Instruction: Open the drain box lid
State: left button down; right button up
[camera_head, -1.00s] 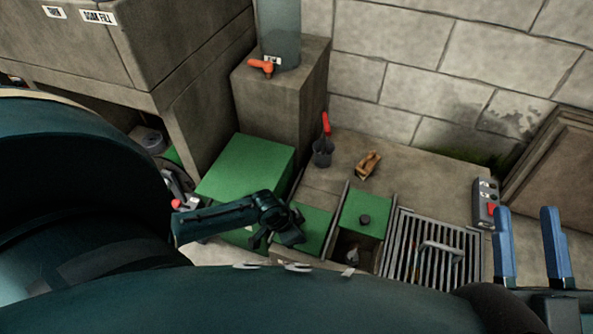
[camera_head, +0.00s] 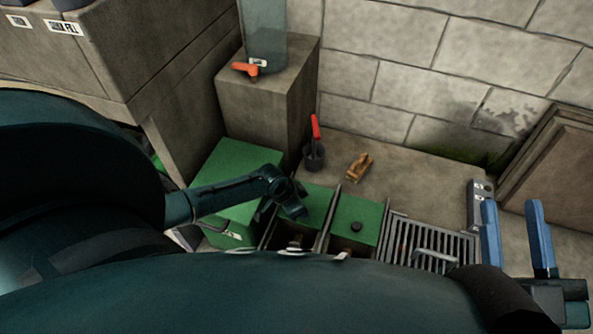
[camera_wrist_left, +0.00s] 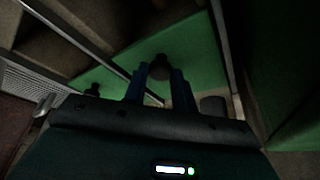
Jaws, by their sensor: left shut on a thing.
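The drain box's middle green lid (camera_head: 318,205) has a dark opening (camera_head: 296,241) at its near end. My left gripper (camera_head: 289,205) is over this lid. In the left wrist view its blue fingers (camera_wrist_left: 160,76) are closed around the dark round knob (camera_wrist_left: 160,66) on the green lid (camera_wrist_left: 190,52). A second green lid (camera_head: 362,218) with a black knob (camera_head: 356,227) lies to the right, also with a gap at its near end. My right gripper (camera_head: 511,206) is open and empty at the right, its blue fingers wide apart.
A green box (camera_head: 233,175) stands left of the lids. A metal grate (camera_head: 431,241) with a handle lies to the right. Behind are a black cup (camera_head: 314,157) with a red-handled tool and a wooden brush (camera_head: 359,167). A pillar (camera_head: 270,105) bears an orange-handled valve (camera_head: 245,69).

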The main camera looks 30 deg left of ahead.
pick_arm(q)
jog(key=shift+s, duration=0.1)
jog(key=c, duration=1.1)
grip_release()
jog(key=shift+c, duration=0.2)
pick_arm(e)
jog(key=shift+r, duration=0.1)
pick_arm(q)
jog(key=shift+r, duration=0.2)
jog(key=p+v, duration=0.2)
jog(key=shift+r, duration=0.4)
jog(key=p+v, duration=0.5)
jog(key=v, duration=0.5)
jog(key=shift+p, duration=0.4)
pick_arm(e)
jog(key=shift+s+d+f+g+h, duration=0.25)
jog(key=shift+s+f+g+h, duration=0.15)
jog(key=shift+h, duration=0.2)
jog(key=shift+s+d+f+g+h, duration=0.2)
jog(key=shift+f+g+h, duration=0.1)
jog(key=shift+f+h, duration=0.25)
pick_arm(q)
jog(key=shift+s, duration=0.1)
